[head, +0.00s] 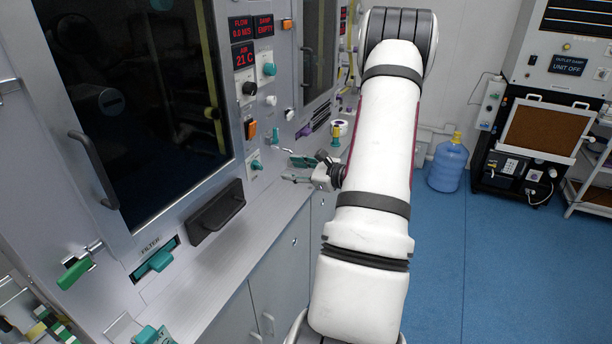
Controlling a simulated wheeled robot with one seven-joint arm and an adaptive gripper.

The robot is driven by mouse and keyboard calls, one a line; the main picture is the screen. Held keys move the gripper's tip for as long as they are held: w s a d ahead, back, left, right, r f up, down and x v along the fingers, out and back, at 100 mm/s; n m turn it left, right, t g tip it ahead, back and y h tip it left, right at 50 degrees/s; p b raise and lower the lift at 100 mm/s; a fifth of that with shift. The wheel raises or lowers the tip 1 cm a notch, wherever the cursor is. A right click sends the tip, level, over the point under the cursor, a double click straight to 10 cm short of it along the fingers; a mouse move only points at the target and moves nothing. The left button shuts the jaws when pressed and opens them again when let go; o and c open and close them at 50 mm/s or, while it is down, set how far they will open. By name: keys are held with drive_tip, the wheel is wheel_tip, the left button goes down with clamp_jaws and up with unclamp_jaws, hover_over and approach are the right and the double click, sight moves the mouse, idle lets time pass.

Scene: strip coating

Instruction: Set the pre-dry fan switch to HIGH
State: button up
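My gripper (289,169) is over the metal ledge in front of the machine's panel. Its two fingers point left toward the panel, look spread apart, and hold nothing visible. A teal switch (256,165) on a white plate is on the panel just left of the fingertips, with a gap between. Another teal switch (269,69) on a white plate is higher, beside a black knob (249,88). The lettering on these plates is too small to read, so I cannot tell which is the pre-dry fan switch or its setting.
Displays (243,56) read flow 0.0 M/S, damp empty and air 21 C. An orange rocker (250,129) and a purple-handled part (304,132) are near the gripper. A dark handle (216,212) juts out lower left. A blue water bottle (448,165) stands on the floor at right.

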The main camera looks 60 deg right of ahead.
sight(259, 164)
drive_tip(key=x, duration=1.3)
drive_tip(key=shift+w+f+p, duration=0.1)
drive_tip(key=shift+w+p, duration=0.2)
drive_tip(key=shift+p, duration=0.05)
clamp_jaws()
